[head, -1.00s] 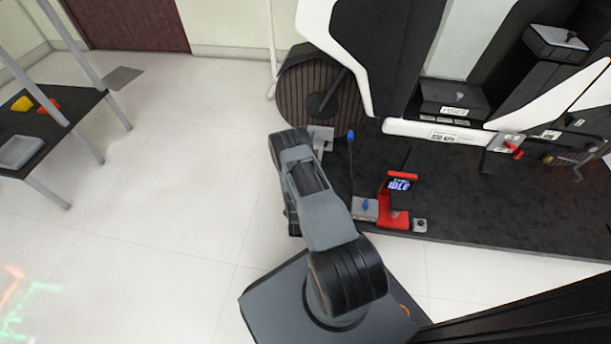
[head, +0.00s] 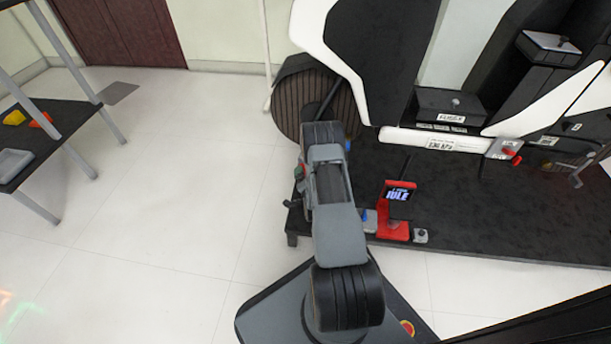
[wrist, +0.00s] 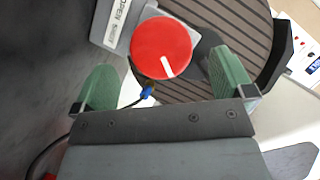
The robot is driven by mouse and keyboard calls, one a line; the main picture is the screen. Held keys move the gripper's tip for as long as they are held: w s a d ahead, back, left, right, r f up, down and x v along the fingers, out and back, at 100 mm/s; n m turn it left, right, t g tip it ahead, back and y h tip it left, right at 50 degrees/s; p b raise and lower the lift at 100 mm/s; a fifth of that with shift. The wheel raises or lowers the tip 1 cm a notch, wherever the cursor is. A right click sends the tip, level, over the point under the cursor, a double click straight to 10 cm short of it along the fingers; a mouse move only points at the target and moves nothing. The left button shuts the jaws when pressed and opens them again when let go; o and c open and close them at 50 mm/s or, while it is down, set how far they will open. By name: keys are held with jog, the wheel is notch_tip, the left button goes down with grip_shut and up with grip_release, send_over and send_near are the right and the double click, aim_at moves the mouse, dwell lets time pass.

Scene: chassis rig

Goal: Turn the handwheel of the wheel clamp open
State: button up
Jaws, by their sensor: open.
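The red round handwheel (wrist: 160,45) shows in the wrist view with a white mark near its lower edge. It sits by a grey plate (wrist: 113,25) with a label that reads OPEN and another word I cannot read surely. My gripper (wrist: 164,80) is open, with one green finger to the lower left of the handwheel and one to its right. It does not visibly grip the wheel.
A ribbed dark wheel (head: 300,110) stands behind. A blue fitting (wrist: 147,91) on a black cable lies just below the handwheel. A red stand with an IDLE screen (head: 398,195) is on the black platform (head: 460,205). Floor at left is clear up to a table (head: 55,140).

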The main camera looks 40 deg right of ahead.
jog(key=shift+b+x, duration=0.65)
jog(key=shift+x, duration=1.6)
jog(key=shift+s, duration=0.1)
jog(key=c, duration=0.9)
